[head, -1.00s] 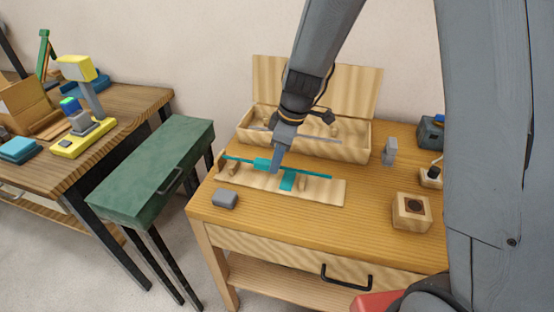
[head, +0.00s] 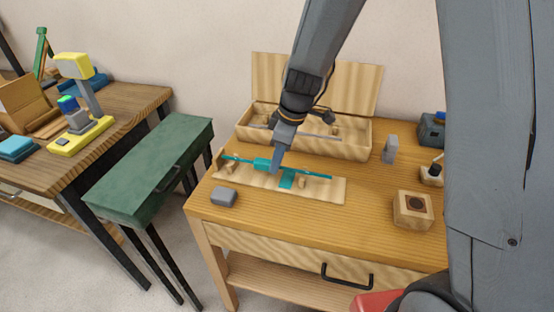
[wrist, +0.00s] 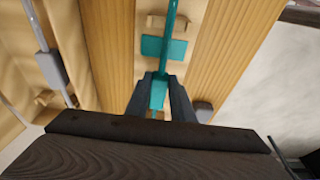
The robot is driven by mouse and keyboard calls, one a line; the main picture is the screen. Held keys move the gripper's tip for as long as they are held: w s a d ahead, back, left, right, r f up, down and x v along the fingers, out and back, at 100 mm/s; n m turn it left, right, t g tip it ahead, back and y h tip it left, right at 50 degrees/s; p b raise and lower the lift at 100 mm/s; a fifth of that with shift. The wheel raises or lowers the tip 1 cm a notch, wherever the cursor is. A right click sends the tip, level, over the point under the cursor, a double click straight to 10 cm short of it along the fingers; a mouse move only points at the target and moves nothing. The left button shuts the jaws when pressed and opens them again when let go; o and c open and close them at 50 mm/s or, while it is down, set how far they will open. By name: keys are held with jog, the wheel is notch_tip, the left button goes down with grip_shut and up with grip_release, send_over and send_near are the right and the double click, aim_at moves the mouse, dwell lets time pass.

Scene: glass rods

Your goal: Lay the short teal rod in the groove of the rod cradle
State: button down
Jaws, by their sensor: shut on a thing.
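The short teal rod (head: 318,176) lies lengthwise over the rod cradle (head: 332,195), a pale wooden board with small wooden supports. My gripper (head: 274,170) is shut on the rod's thicker teal sleeve (head: 262,164); in the wrist view, the sleeve (wrist: 158,95) sits between my two dark fingers (wrist: 158,88). The rod (wrist: 168,25) runs away from the fingers, above a flat teal block (wrist: 163,48) on the board and in line with a wooden support (wrist: 188,24). I cannot tell whether the rod rests in the groove or hangs just above it.
An open wooden box (head: 350,148) with a long grey rod (head: 322,136) stands behind the cradle. A grey block (head: 224,196) sits at the front left, a grey upright piece (head: 390,150) and a wooden cube with a dark hole (head: 412,209) at the right. The table's front middle is clear.

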jog(key=shift+f+b, duration=0.25)
jog(key=shift+b, duration=0.05)
jog(key=c, duration=1.5)
grip_release()
jog(key=shift+o, duration=0.2)
jog(key=shift+r, duration=0.15)
jog(key=b+v, duration=0.1)
jog(key=v, duration=0.6)
jog(key=shift+s+r, duration=0.1)
jog(key=shift+r, duration=0.15)
jog(key=s+d+f+m+h, duration=0.2)
jog(key=s+d+f+m, duration=0.2)
jog(key=s+d+m, duration=0.9)
jog(key=shift+s+d+m, duration=0.2)
jog(key=shift+s+m, duration=0.3)
jog(key=shift+s, duration=0.1)
